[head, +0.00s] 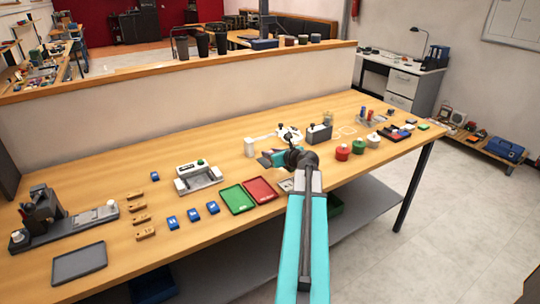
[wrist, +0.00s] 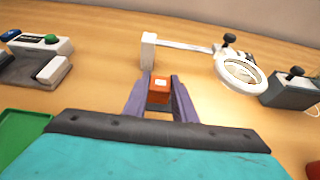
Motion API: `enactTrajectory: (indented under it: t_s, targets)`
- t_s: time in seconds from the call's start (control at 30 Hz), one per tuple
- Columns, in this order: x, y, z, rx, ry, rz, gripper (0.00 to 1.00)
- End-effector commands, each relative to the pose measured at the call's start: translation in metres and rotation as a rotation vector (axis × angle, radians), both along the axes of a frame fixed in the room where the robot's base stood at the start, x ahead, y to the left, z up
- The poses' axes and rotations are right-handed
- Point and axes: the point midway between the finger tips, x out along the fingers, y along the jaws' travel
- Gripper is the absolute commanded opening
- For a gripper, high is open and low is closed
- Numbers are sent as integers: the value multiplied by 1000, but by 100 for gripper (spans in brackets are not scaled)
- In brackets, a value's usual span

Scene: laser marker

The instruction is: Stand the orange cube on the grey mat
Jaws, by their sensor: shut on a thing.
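The orange cube (wrist: 158,91) is between the two purple-grey fingers of my gripper (wrist: 160,93) in the wrist view, with a pale patch on its face. My gripper is shut on it. In the head view my gripper (head: 268,159) is over the middle of the bench, behind the red tray; I cannot make out the cube there. A flat dark grey rectangle, which looks like the grey mat (head: 79,263), lies at the bench's front left, far from my gripper, with nothing on it.
A green tray (head: 236,199) and red tray (head: 260,190) lie in front of my gripper. A white-grey device (head: 198,177) stands to its left. A white post (wrist: 148,50) with a ring magnifier (wrist: 240,70) stands just beyond. Blue blocks (head: 192,214) and wooden blocks (head: 140,219) lie towards the mat.

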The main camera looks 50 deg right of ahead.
Motion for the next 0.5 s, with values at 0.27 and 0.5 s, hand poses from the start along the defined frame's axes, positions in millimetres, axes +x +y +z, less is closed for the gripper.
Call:
enactTrajectory:
  t_s: [0.27,0.5]
  targets:
    - [23,-23,-2,0,0,1,3]
    - [32,-31,-4,0,0,0,3]
